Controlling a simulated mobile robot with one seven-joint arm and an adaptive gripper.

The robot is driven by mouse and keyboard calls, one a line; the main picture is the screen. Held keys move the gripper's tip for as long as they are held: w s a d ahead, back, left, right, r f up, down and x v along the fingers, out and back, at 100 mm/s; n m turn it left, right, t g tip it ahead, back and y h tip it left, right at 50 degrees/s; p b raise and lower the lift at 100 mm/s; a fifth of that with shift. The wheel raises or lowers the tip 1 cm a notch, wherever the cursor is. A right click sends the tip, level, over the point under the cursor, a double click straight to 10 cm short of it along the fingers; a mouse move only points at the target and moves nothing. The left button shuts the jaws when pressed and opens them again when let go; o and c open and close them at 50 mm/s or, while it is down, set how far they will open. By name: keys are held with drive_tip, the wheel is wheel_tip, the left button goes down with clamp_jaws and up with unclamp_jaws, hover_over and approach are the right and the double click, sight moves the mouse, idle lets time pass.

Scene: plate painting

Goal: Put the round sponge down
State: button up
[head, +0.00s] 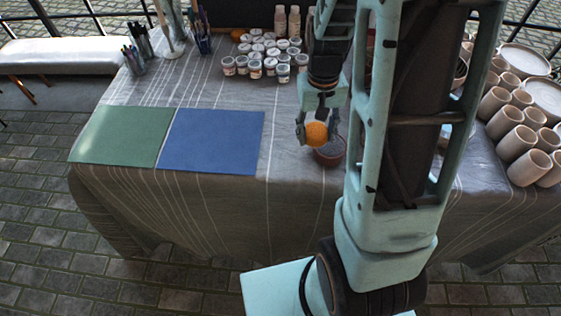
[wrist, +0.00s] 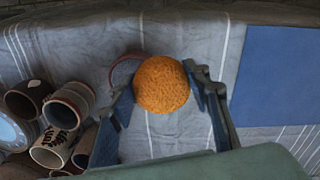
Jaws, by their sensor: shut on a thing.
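The round orange sponge (head: 316,134) is between the fingers of my gripper (head: 320,124), which is shut on it. In the head view it is in front of a terracotta pot (head: 331,151) near the front edge of the table. In the wrist view the sponge (wrist: 162,84) sits between both fingertips of my gripper (wrist: 165,92). Part of the pot's rim (wrist: 122,70) shows behind it to the left. I cannot tell how high the sponge is above the table.
A blue mat (head: 212,141) and a green mat (head: 120,136) lie left of my gripper. Several small paint jars (head: 270,62) stand behind. Several clay cups (head: 515,143) and plates are at the right. The grey tablecloth (head: 285,130) shows bare between the blue mat and the pot.

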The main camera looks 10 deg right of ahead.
drive_tip(key=s+d+b, duration=0.2)
drive_tip(key=s+b, duration=0.1)
drive_tip(key=b, duration=0.2)
hover_over(282, 153)
drive_tip(key=shift+m, duration=0.3)
drive_tip(key=f, duration=0.7)
drive_tip(key=shift+s+d+f, duration=0.15)
drive_tip(key=shift+s+d, duration=0.1)
drive_tip(key=shift+d, duration=0.05)
drive_tip(key=shift+w+a+f+b, duration=0.15)
drive_tip(key=shift+f+b, duration=0.05)
drive_tip(key=shift+f, duration=0.8)
drive_tip(key=shift+w+a+f+b, duration=0.1)
drive_tip(key=shift+f+b, duration=0.05)
drive_tip(key=shift+f, duration=0.85)
drive_tip(key=shift+f, duration=0.1)
drive_tip(key=o, duration=1.3)
drive_tip(key=shift+o, duration=0.2)
